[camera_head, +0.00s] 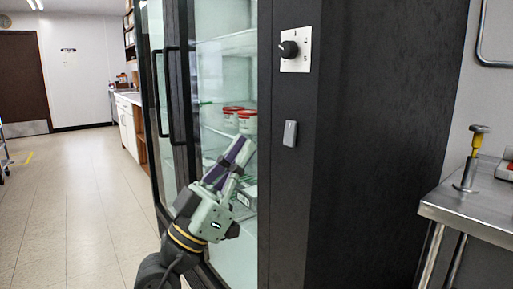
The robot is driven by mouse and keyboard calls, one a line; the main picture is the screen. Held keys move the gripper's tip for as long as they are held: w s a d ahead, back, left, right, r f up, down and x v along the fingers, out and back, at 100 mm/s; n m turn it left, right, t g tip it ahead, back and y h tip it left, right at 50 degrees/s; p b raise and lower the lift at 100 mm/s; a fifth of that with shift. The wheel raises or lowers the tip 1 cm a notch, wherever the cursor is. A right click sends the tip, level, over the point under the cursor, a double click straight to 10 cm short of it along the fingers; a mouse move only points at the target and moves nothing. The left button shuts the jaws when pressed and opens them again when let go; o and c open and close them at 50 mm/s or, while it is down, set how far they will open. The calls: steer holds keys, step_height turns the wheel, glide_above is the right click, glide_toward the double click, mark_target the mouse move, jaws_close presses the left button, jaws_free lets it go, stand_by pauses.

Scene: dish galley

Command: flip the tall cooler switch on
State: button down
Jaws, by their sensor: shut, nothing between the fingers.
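The tall cooler (385,150) is a black cabinet with glass doors on its left side. Its switch (290,133), a small grey rocker, sits on the narrow black front strip, below a white dial plate with a black knob (288,49). I cannot tell from this view whether the rocker is on or off. My gripper (243,153) is shut and empty, pointing up and to the right. It appears in front of the glass, left of and a little below the switch, apart from it in the picture.
Red-lidded tubs (247,121) stand on a shelf behind the glass. Black door handles (172,95) stick out at left. Open tiled floor (75,200) lies at left.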

steer(key=shift+s+a+r+b+v, duration=0.1)
steer(key=shift+b+v, duration=0.15)
steer(key=shift+v, duration=0.65)
steer(key=shift+s+a+r+b+v, duration=0.1)
steer(key=shift+r+b+v, duration=0.1)
steer(key=shift+v, duration=0.65)
steer(key=shift+s+a+r+b+v, duration=0.1)
steer(key=shift+b+v, duration=0.15)
steer(key=shift+v, duration=0.65)
